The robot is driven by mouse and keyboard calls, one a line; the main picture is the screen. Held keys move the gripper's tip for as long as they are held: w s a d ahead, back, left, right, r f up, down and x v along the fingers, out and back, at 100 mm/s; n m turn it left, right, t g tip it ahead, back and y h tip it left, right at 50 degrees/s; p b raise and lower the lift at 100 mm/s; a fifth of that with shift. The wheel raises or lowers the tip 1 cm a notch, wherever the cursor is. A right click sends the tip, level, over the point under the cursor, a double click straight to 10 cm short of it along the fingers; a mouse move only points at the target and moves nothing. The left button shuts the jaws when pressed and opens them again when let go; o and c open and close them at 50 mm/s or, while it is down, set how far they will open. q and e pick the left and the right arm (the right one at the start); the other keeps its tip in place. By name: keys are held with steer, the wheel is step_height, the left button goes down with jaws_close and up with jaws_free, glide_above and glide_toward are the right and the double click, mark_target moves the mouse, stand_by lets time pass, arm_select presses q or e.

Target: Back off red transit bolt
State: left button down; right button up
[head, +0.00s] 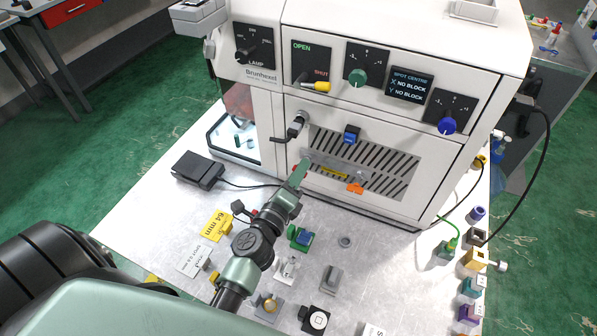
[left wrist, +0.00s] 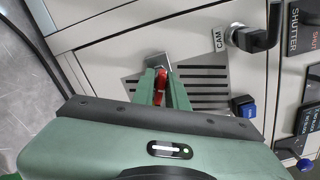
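The white machine (head: 400,120) stands at the back of the bench with a slotted vent panel (head: 395,181) low on its front. The red transit bolt (left wrist: 162,82) is at the panel's edge in the left wrist view, between my green fingers. My right gripper is not in view.
A black crank handle (head: 296,125) marked CAM sticks out above the panel. A blue clip (head: 351,134) and an orange part (head: 355,188) are on the panel. A black pedal (head: 198,171), yellow plate (head: 216,226) and several small fixtures sit on the bench.

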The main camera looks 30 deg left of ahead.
arm_select(q)
steer(key=n+p, duration=0.1)
steer(key=n, duration=0.3)
steer(key=shift+r+p, duration=0.15)
steer(key=shift+p, duration=0.25)
steer(key=shift+n, duration=0.5)
steer(key=c, duration=1.3)
jaws_free()
steer(key=shift+c, duration=0.2)
steer(key=shift+s+f, duration=0.1)
steer(key=shift+f, duration=0.1)
steer(key=s, duration=0.4)
steer(key=shift+d, duration=0.2)
steer(key=shift+f, duration=0.1)
